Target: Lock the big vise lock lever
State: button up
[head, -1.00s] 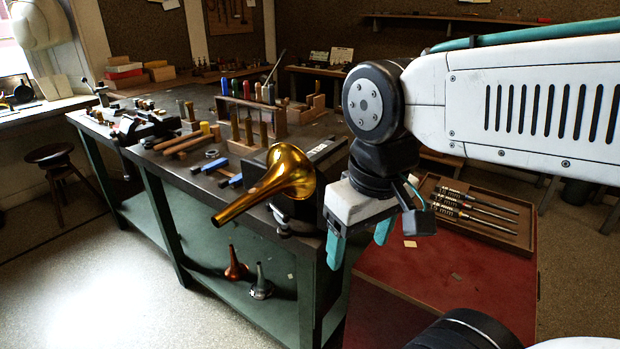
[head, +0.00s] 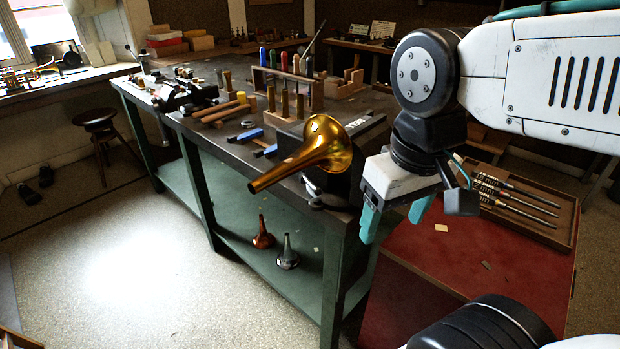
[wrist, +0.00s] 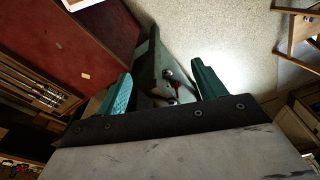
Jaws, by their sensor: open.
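A dark vise body (head: 362,150) sits at the near right corner of the workbench (head: 345,222), partly hidden behind a brass horn bell (head: 328,142). A small silvery piece (head: 311,187) shows below the bell at the bench edge; I cannot tell if it is the lock lever. Another dark vise (head: 188,95) stands farther along the bench's left edge. My gripper (head: 395,216) is open and empty, pointing down just right of the bench corner, apart from the vise. In the wrist view its teal fingers (wrist: 160,80) are spread, with the bench edge and floor beyond.
A red-topped surface (head: 430,260) with a wooden tool tray (head: 545,230) lies right of the bench. Two small bells, copper (head: 263,236) and grey (head: 288,257), stand on the green lower shelf (head: 240,232). Open floor (head: 120,250) lies to the left.

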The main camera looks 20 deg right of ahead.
aim_at(302, 178)
jog(key=k, duration=1)
jog(key=u, duration=1.9)
jog(key=i, duration=1.4)
jog(key=z, duration=1.9)
